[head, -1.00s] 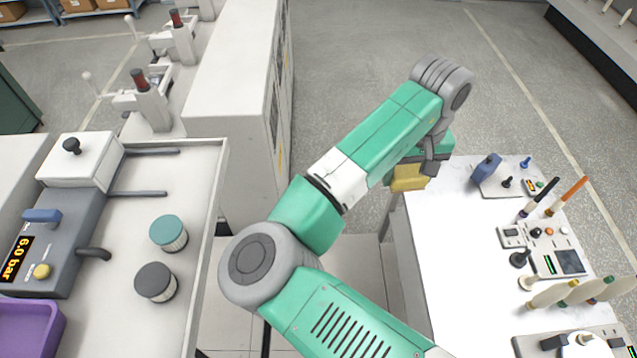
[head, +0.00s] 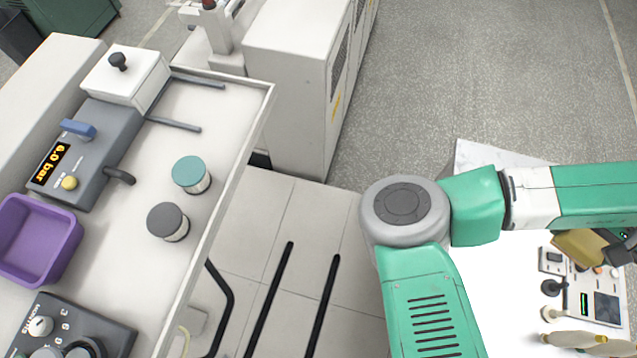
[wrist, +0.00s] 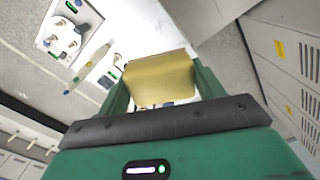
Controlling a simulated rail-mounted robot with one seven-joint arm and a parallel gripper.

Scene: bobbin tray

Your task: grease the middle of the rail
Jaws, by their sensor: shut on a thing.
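My gripper (head: 603,243) is at the right edge of the head view, over the white table on the right. It is shut on a dull yellow block (head: 577,249). In the wrist view the yellow block (wrist: 160,80) sits between the green fingers and hides part of what lies beyond. I cannot tell which thing is the rail. Two grey rods (head: 175,124) stick out over the left bench, far from my gripper. A tub with a teal lid (head: 191,172) and a tub with a dark lid (head: 168,221) stand on that bench. I see no label on either.
The left bench (head: 236,147) also carries a grey unit reading 6.0 bar (head: 88,150), a purple bin (head: 38,238) and a dial panel (head: 70,335). The right table (head: 490,155) holds a panel with a screen (head: 606,308) and pale spindles (head: 575,340). Floor lies between them.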

